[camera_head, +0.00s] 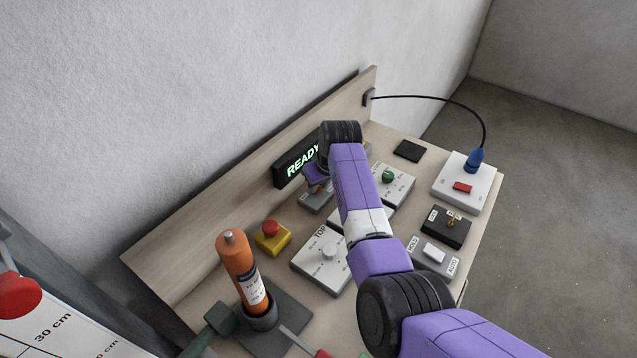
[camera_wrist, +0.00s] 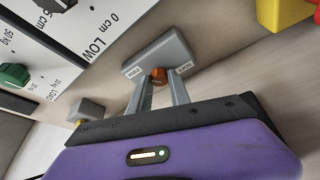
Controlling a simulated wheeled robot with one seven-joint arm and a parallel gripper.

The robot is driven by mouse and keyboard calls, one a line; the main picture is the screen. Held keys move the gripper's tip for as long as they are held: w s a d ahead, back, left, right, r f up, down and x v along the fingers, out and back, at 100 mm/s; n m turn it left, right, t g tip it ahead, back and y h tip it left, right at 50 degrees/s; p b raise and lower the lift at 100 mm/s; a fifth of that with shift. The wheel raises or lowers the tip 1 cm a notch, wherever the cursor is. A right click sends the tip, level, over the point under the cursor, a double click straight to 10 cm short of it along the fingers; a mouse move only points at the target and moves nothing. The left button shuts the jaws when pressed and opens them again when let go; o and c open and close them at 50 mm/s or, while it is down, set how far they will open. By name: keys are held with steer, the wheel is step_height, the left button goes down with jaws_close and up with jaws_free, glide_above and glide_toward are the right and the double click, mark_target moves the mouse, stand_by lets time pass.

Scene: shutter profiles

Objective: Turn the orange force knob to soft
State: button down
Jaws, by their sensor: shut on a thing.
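The orange force knob (camera_wrist: 158,75) sits on the front of a small grey box (camera_wrist: 165,52) in the wrist view. Small white labels flank the knob; the left one seems to read FIRM and the right one SOFT. My gripper (camera_wrist: 160,84) has its two grey fingers closed on the knob, one on each side. The knob's pointer direction is hidden by the fingers. In the head view the grey box (camera_head: 313,204) stands below the READY display, and my gripper (camera_head: 318,180) covers most of its top.
A yellow box with a red button (camera_head: 271,229) stands left of the grey box. A TOP dial panel (camera_head: 312,262) and a panel with a green knob (camera_head: 402,182) are nearby. An orange cylinder (camera_head: 238,265) stands in a dark holder at the front.

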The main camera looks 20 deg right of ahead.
steer(key=n, duration=0.1)
steer(key=n+y+b, duration=0.1)
steer(key=n, duration=0.2)
steer(key=shift+d+f+n+g+y+b, duration=0.2)
steer(key=shift+d+n+g+y+b, duration=0.1)
steer(key=shift+g+y+b, duration=0.1)
steer(key=n+b, duration=0.2)
steer(key=n+g+y+b, duration=0.1)
steer(key=n+b, duration=0.1)
steer(key=b, duration=0.1)
steer(key=shift+w+f+n, duration=0.15)
steer(key=shift+f+n, duration=0.05)
steer(key=shift+n, duration=0.1)
steer(key=n+b, duration=0.2)
steer(key=b, duration=0.1)
steer(key=n+g+b, duration=0.1)
steer(key=b, duration=0.2)
steer(key=shift+w+n+g+y, duration=0.15)
steer(key=shift+n+g+y, duration=0.15)
steer(key=shift+n+y, duration=0.1)
steer(key=n+b, duration=0.2)
steer(key=b, duration=0.3)
steer(key=shift+r+g+b, duration=0.15)
steer(key=shift+g+b, duration=0.15)
steer(key=shift+b, duration=0.1)
steer(key=shift+r+n+g+b, duration=0.25)
steer(key=shift+n+b, duration=0.35)
steer(key=shift+b, duration=0.9)
steer(key=c, duration=1.2)
jaws_free()
